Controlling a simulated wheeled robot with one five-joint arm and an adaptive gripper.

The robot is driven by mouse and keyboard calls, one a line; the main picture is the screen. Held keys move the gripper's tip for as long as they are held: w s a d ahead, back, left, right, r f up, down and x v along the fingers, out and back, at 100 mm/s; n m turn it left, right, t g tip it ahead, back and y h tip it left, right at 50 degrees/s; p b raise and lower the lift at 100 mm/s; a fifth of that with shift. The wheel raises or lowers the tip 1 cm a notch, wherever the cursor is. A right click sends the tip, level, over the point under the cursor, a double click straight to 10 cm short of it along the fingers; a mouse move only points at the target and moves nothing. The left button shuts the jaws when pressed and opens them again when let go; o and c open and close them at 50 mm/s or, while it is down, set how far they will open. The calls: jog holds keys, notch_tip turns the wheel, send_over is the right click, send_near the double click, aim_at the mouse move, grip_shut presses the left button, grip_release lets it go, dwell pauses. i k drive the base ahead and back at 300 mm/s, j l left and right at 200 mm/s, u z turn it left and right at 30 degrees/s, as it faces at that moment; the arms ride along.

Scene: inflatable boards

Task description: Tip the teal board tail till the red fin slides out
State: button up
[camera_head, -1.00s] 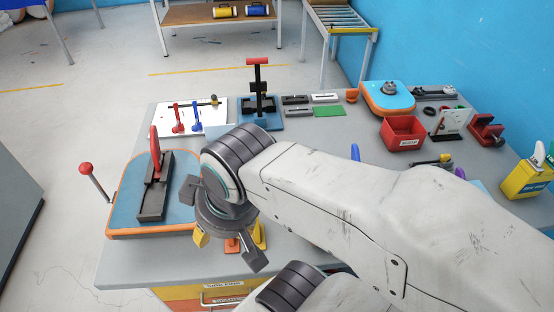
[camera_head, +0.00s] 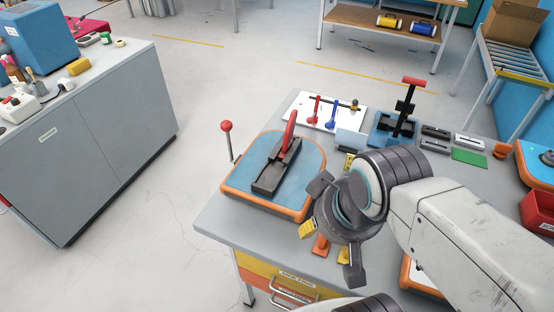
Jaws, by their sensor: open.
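The teal board tail (camera_head: 238,178), blue-topped with an orange rim, lies at the left front corner of the grey bench. A dark fin box (camera_head: 268,180) is fixed on top of it. The red fin (camera_head: 290,130) stands upright in the far end of the box. A lever with a red ball knob (camera_head: 226,126) rises at the board's left edge. My gripper (camera_head: 330,238) is open and empty, just right of the board's near right corner, fingers pointing down and toward the camera. It hides part of the bench and that board edge.
Behind the board are a white panel with red and blue fins (camera_head: 318,112) and a blue stand with a red-topped post (camera_head: 404,105). Orange and yellow pieces (camera_head: 321,245) lie near my gripper. A grey cabinet (camera_head: 90,130) stands left, across open floor. A red bin (camera_head: 538,210) is at right.

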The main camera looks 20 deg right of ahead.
aim_at(261, 179)
jog(key=i+j, duration=0.15)
jog(key=j, duration=0.15)
jog(key=i+j+z, duration=0.1)
jog(key=j, duration=0.25)
jog(key=i+j, duration=0.2)
jog(key=j, duration=0.15)
jog(key=i+j+z, duration=0.1)
jog(key=j, duration=0.2)
